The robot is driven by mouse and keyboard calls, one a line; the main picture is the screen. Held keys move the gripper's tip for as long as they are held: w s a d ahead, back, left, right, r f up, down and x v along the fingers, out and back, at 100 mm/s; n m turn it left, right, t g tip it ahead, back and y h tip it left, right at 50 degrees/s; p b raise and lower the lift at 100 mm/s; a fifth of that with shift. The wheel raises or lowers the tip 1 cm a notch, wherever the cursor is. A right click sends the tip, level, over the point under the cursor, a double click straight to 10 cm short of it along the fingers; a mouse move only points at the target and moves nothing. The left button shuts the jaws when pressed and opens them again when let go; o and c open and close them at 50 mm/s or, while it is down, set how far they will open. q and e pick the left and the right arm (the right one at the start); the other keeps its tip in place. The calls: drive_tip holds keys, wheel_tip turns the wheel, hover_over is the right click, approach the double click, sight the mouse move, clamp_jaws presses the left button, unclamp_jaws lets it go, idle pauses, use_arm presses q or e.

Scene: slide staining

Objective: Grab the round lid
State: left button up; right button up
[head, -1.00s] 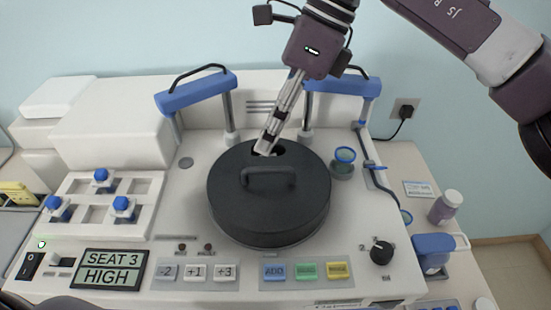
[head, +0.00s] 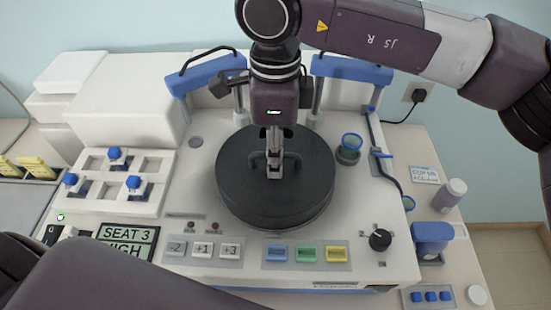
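The round lid (head: 240,190) is a black disc with an arched handle on top, and it sits on the white staining machine. My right gripper (head: 274,172) points down over the middle of the lid, with its fingertips at the handle. The fingers and wrist hide the middle of the handle, and its two ends show on either side. The fingers look close together from here; I cannot tell whether they touch or close on the handle. My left arm crosses the bottom left corner; its gripper is out of view.
Blue-topped posts (head: 345,69) stand behind the lid on both sides. A small blue-rimmed jar (head: 349,148) stands right of the lid. A rack with blue knobs (head: 115,153) is at left. Buttons (head: 306,254) and a black dial (head: 380,239) line the front.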

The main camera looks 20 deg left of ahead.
clamp_jaws()
idle(0.5)
